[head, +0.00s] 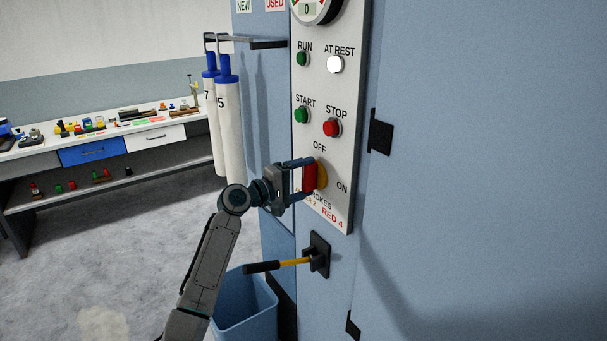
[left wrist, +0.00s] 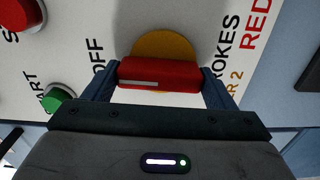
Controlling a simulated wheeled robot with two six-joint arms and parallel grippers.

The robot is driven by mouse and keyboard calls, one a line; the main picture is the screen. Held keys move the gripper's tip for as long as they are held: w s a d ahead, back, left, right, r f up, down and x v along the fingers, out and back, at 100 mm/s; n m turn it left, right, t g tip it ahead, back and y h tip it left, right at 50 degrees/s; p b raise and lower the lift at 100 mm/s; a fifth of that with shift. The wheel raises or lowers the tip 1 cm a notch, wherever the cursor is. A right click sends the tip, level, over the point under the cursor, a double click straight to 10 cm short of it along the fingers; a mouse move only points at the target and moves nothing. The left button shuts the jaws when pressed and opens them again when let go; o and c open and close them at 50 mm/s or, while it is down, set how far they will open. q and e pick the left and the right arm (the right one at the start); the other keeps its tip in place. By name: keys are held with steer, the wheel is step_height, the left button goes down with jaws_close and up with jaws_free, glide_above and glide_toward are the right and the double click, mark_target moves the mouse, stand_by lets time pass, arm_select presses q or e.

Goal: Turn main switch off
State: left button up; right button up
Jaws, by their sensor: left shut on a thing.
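The main switch is a red handle (head: 309,179) on a yellow disc (head: 321,174), low on the white panel (head: 320,90). OFF is printed above it and ON to its right. My left gripper (head: 307,180) is shut on the red handle, one finger at each end. In the left wrist view the handle (left wrist: 160,74) lies between the fingers, in front of the yellow disc (left wrist: 163,45). The handle stands about upright on the panel, and its white line is on the half towards OFF. My right gripper is not in view.
A green START button (head: 301,115) and red STOP button (head: 332,128) sit above the switch. The AT REST lamp (head: 335,64) is white. White tubes (head: 229,120) hang left.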

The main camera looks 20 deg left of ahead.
arm_select(q)
steer(key=shift+n, duration=0.4)
steer(key=o, duration=1)
steer(key=shift+a, duration=0.1)
steer(key=shift+s+a+f, duration=0.15)
steer(key=shift+s+a, duration=0.05)
steer(key=shift+s, duration=0.1)
steer(key=b+v, duration=0.4)
steer(key=v, duration=0.6)
